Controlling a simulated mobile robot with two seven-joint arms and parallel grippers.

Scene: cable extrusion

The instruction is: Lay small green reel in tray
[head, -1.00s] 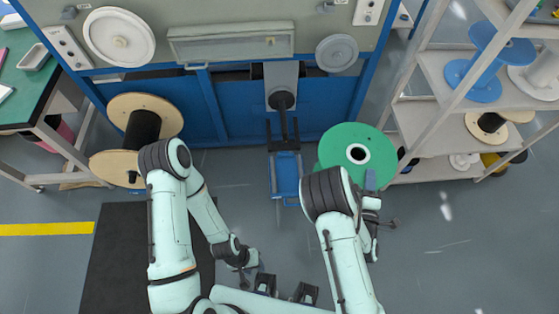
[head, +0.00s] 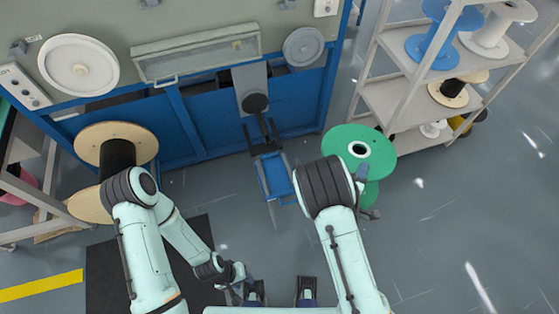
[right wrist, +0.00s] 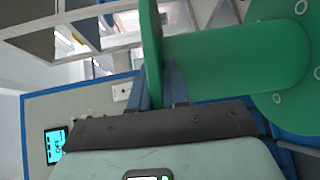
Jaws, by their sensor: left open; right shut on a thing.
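The small green reel (head: 377,142) is right of centre in the head view, with its round flange and white-ringed hub facing up toward me. In the right wrist view its flange edge runs between my fingers, and its green core (right wrist: 235,65) extends to the right. My right gripper (head: 364,178) is shut on that flange; in the head view my arm partly hides it. My left gripper (head: 242,289) is low in the head view, open and empty, far from the reel. I cannot tell a tray for certain; a blue flat-topped frame (head: 273,172) stands left of the reel.
A blue and grey machine (head: 215,105) spans the back. A shelf rack (head: 395,97) with several reels stands behind and right of the green reel. A large wooden reel (head: 117,140) is at the left. The floor at the right (head: 455,225) is clear.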

